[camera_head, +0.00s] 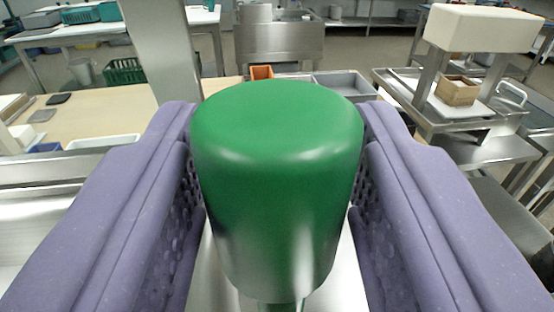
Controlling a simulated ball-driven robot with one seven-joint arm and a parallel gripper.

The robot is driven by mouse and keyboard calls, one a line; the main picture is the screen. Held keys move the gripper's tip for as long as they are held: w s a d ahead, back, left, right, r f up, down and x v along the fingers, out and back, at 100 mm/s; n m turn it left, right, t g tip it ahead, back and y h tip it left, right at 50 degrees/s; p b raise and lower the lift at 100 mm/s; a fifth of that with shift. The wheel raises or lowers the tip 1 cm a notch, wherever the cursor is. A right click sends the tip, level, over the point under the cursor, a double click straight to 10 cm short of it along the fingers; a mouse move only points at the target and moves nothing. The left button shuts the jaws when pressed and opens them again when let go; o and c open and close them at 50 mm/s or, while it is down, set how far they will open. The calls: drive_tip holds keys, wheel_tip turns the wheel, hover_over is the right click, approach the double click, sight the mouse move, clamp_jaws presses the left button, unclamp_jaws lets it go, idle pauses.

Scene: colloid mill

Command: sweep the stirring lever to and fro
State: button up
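A large green knob (275,165), glossy and narrowing a little toward its bottom, fills the middle of the view. It appears to be the handle end of the stirring lever. A thin green stem (285,305) shows just under it, and the rest of the lever is hidden or out of view. My gripper (278,190) has its two purple fingers on either side of the knob. Their dimpled inner pads appear to press on its left and right sides, though the contact itself is partly hidden by the knob.
A shiny metal surface (222,290) lies below the knob. Behind is a light wooden worktop (105,108) with trays. A metal post (165,50) rises at upper left. At right, a metal stand (455,120) holds a wooden box (457,91) under a pale block (482,28).

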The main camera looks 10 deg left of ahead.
drive_tip(key=shift+o, duration=0.7)
drive_tip(key=p+v, duration=0.1)
drive_tip(key=v, duration=0.6)
drive_tip(key=shift+s, duration=0.35)
